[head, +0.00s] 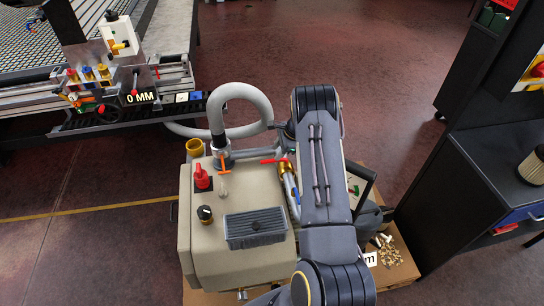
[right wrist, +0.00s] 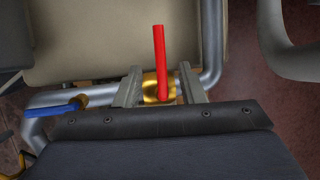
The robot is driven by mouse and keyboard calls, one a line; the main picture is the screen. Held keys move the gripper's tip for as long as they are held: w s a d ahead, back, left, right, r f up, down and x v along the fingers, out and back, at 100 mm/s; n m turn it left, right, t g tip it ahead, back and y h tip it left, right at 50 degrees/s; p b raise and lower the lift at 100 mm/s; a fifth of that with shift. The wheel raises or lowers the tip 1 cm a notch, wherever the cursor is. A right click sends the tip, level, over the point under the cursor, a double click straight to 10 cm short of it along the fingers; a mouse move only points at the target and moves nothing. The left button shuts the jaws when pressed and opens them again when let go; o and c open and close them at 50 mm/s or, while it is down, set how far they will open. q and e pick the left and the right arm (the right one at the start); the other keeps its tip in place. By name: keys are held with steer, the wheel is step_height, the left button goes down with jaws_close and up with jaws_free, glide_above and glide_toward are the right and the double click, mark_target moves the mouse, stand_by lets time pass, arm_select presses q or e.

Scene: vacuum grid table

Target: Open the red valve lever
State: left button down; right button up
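The red valve lever (head: 272,161) sticks out to the left from a brass valve (head: 284,168) on a grey pipe, beside the beige machine. In the right wrist view the lever (right wrist: 159,62) points up, away from me, from the brass body (right wrist: 152,87). My right gripper (right wrist: 160,88) is open, with one finger on each side of the brass body and the lever's base; I cannot tell whether they touch. In the head view my own arm link hides its fingers. My left gripper is not in view.
A blue lever (right wrist: 55,110) sits on the pipe close by. The beige machine (head: 255,268) carries a red switch (head: 202,177), a black knob (head: 205,213) and a grey ribbed box (head: 256,228). A grey hose (head: 240,90) rises behind. A dark shelf (head: 490,170) stands at right.

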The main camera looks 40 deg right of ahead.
mark_target(270, 160)
steer(key=p+x, duration=0.1)
steer(key=x, duration=0.4)
steer(key=shift+w+f, duration=0.1)
steer(key=shift+f, duration=0.2)
jaws_close()
